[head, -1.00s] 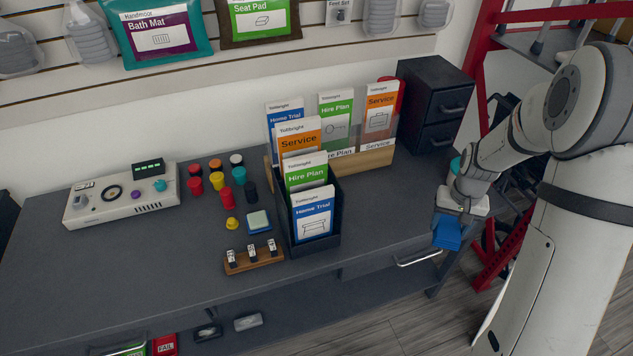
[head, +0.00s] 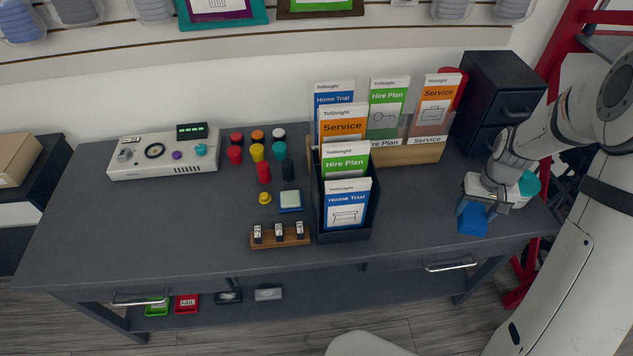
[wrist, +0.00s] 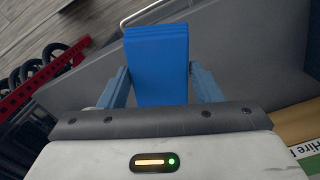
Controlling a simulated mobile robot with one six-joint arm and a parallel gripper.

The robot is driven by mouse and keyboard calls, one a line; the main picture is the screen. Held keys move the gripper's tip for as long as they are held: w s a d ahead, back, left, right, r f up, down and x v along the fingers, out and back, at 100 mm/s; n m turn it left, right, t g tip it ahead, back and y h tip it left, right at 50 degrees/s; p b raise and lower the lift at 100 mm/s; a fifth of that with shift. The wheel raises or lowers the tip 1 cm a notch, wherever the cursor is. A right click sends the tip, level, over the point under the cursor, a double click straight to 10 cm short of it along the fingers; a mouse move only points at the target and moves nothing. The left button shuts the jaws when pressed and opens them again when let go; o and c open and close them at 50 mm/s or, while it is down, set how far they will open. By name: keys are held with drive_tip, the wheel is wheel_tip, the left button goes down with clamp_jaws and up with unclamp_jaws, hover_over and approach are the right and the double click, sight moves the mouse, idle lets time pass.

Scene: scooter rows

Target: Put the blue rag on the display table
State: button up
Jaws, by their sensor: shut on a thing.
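The blue rag (head: 473,219) is a folded blue block held between the fingers of my gripper (head: 480,208). My gripper is shut on it at the right end of the grey display table (head: 200,231). In the wrist view the rag (wrist: 158,65) stands out between the two fingers, with the grey table top (wrist: 240,60) behind it. In the head view the rag overlaps the right front part of the table top. I cannot tell whether it touches the surface.
A brochure box (head: 345,231), a wooden brochure rack (head: 425,153) and a black drawer unit (head: 490,95) stand left of and behind my gripper. The table's left front is clear.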

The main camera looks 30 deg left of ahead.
drive_tip(key=s+a+r+n+b, duration=0.25)
drive_tip(key=a+n, duration=1.05)
drive_tip(key=n, duration=0.9)
drive_tip(key=shift+s+d+f, duration=0.1)
drive_tip(key=shift+s+f, duration=0.05)
drive_tip(key=shift+f, duration=2.4)
drive_tip(key=shift+s+f, duration=0.1)
drive_tip(key=shift+f, duration=2.4)
drive_tip(key=o, duration=1)
drive_tip(key=shift+c, duration=0.2)
drive_tip(key=shift+r, duration=0.1)
